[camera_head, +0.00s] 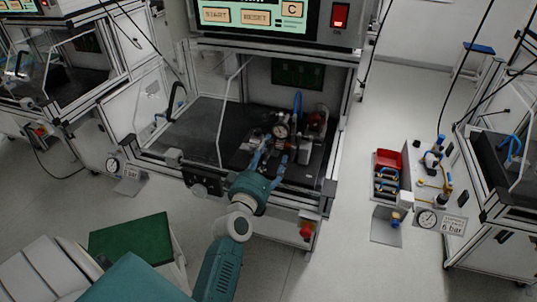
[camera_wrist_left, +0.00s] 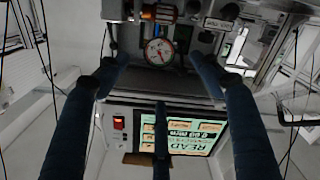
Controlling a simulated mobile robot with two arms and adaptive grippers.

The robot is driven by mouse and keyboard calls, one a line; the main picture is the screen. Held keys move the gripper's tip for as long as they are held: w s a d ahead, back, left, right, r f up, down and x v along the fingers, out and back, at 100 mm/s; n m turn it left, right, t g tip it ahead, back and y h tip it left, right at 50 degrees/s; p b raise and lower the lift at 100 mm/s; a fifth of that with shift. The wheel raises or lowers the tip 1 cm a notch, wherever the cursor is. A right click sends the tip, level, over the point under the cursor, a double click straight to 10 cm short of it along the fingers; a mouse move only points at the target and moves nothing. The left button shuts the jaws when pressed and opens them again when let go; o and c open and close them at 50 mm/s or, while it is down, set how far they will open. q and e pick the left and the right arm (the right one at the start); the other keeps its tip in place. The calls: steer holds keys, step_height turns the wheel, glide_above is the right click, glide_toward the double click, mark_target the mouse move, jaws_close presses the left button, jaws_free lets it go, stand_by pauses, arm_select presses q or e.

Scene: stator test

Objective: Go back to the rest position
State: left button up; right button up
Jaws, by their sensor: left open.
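My left gripper (camera_head: 268,160) reaches from below into the open front of the middle test station (camera_head: 330,120). Its blue fingers are spread apart and hold nothing. A fixture with a round dial gauge (camera_head: 281,131) stands inside on the dark bench, just beyond the fingertips. In the left wrist view, the gauge (camera_wrist_left: 159,50) shows between the spread fingers of the left gripper (camera_wrist_left: 160,62), with clear space around it. Whether any finger touches the fixture, I cannot tell. My right gripper is in neither view.
The station's frame and front edge surround my left arm closely. A panel with START and RESET buttons (camera_head: 235,16) hangs above. A green-topped stool (camera_head: 130,240) stands at lower left. A floor unit with a red bin (camera_head: 387,160) stands at right; open floor lies between.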

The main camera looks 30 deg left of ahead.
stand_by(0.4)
arm_select(q)
steer(key=s+d+f+m+g+h, duration=0.6)
steer(key=s+d+f+m, duration=0.4)
steer(key=d, duration=0.4)
steer(key=s+f+m+g+y, duration=0.1)
steer(key=s+f+g, duration=0.25)
steer(key=s, duration=0.85)
steer(key=s+f+m+g, duration=0.15)
steer(key=s+g, duration=0.25)
steer(key=s, duration=0.8)
step_height(320, 180, down, 27)
steer(key=s+g, duration=0.2)
steer(key=s+a+f, duration=0.2)
steer(key=s+f, duration=1.4)
steer(key=shift+s+a+f+g+y+b, duration=0.2)
steer(key=shift+s+g+y+b, duration=0.1)
steer(key=shift+g, duration=0.15)
